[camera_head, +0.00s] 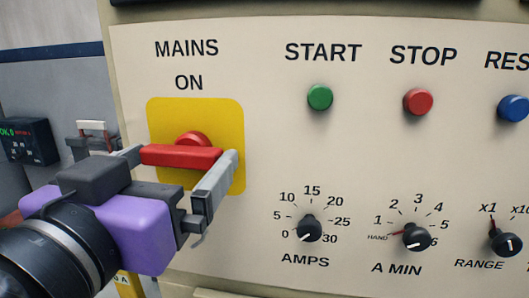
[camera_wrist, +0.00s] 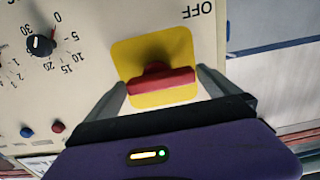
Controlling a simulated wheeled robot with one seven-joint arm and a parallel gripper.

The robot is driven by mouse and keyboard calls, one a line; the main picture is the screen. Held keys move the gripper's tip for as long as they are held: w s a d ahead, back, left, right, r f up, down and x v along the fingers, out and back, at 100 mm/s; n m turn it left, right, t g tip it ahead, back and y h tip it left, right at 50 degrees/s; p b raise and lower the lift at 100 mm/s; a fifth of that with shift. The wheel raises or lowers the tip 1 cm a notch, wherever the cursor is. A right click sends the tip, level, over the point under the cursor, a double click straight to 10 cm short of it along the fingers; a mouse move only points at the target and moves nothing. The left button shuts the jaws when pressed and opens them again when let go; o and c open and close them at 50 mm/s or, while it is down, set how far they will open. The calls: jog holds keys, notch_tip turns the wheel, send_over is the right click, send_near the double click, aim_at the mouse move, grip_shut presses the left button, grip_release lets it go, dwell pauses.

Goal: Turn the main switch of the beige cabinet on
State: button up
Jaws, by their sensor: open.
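The main switch has a red bar handle (camera_head: 180,155) on a yellow plate (camera_head: 225,115) on the beige cabinet, under the words MAINS and ON. The handle lies roughly horizontal. My gripper (camera_head: 187,154) is open, with one finger by each end of the handle. In the wrist view the red handle (camera_wrist: 161,82) sits between the two fingers (camera_wrist: 160,82), before the yellow plate (camera_wrist: 155,46). I cannot tell whether either finger touches it. The word OFF (camera_wrist: 195,10) shows beyond the plate in the wrist view; my gripper hides that area in the head view.
On the cabinet panel (camera_head: 270,150) to the right are green (camera_head: 320,97), red (camera_head: 418,102) and blue (camera_head: 513,108) buttons. Below them are the AMPS (camera_head: 309,228), A MIN (camera_head: 417,236) and RANGE (camera_head: 506,243) knobs. A dark meter box (camera_head: 28,141) is at the far left.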

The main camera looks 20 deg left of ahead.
jog(key=c, duration=1.1)
jog(key=shift+f+m+b, duration=0.1)
jog(key=shift+m+b, duration=0.2)
jog(key=shift+b, duration=0.15)
jog(key=m+b, duration=0.2)
jog(key=b, duration=0.1)
jog(key=shift+f+m, duration=0.1)
jog(key=shift+m, duration=0.3)
jog(key=m+b, duration=0.5)
jog(key=shift+d, duration=0.1)
jog(key=m+b, duration=0.2)
jog(key=m, duration=0.1)
jog(key=m+b, duration=0.1)
jog(key=m, duration=0.1)
jog(key=shift+r, duration=0.25)
jog(key=shift+d+r+m+b, duration=0.15)
jog(key=shift+m+b, duration=1.3)
jog(key=shift+m, duration=0.85)
jog(key=shift+w, duration=0.1)
